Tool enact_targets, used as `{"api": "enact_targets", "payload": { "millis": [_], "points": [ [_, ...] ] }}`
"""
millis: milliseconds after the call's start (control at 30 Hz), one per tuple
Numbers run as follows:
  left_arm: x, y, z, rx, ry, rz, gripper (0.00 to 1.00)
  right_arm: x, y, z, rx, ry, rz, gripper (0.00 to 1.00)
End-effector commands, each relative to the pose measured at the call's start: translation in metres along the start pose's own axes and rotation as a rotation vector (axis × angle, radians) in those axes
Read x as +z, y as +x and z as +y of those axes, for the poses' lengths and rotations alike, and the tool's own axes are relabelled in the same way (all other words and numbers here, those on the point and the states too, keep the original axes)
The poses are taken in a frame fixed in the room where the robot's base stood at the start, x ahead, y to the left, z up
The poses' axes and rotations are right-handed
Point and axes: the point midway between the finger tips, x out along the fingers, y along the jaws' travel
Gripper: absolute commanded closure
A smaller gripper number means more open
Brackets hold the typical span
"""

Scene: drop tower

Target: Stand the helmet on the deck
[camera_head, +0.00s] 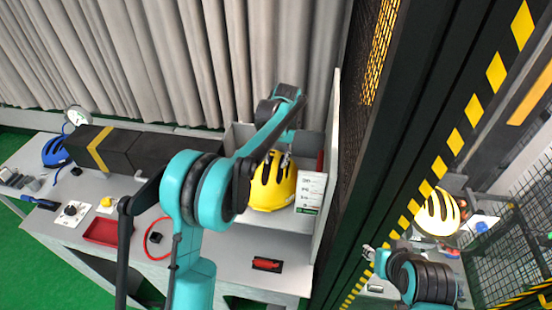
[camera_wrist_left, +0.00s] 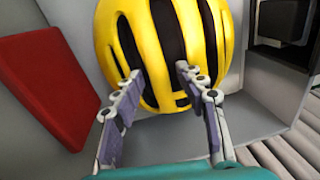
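A yellow helmet (camera_head: 272,187) with dark vent slots sits in a grey open-fronted bay at the back of the bench. My left gripper (camera_head: 285,158) reaches over it from above. In the left wrist view the helmet (camera_wrist_left: 218,40) fills the top middle, and the left gripper (camera_wrist_left: 157,76) has its fingers spread apart against or just in front of its shell. I cannot tell whether they touch. A second, paler yellow helmet (camera_head: 438,212) shows inside the tower at the right. My right gripper (camera_head: 369,253) is small at the lower right; its finger opening is unclear. I cannot tell which surface is the deck.
A white label card (camera_head: 310,192) stands beside the helmet. A red block (camera_wrist_left: 45,85) is close by on the left in the wrist view. The striped tower post (camera_head: 455,150) stands right.

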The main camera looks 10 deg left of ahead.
Motion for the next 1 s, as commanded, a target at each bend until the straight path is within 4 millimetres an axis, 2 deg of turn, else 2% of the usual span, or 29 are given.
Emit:
{"api": "enact_targets", "payload": {
  "millis": [167,267,700,833,1000],
  "points": [
    [0.0,-0.001,0.0,0.0,0.0,0.0,0.56,0.0,0.0,0.0,0.0,0.0,0.0,0.6],
    [0.0,-0.008,0.0,0.0,0.0,0.0,0.56,0.0,0.0,0.0,0.0,0.0,0.0,0.6],
    [0.0,-0.096,0.0,0.0,0.0,0.0,0.56,0.0,0.0,0.0,0.0,0.0,0.0,0.6],
    [0.0,-0.112,0.0,0.0,0.0,0.0,0.56,0.0,0.0,0.0,0.0,0.0,0.0,0.6],
    [0.0,-0.12,0.0,0.0,0.0,0.0,0.56,0.0,0.0,0.0,0.0,0.0,0.0,0.6]
  ]
}}
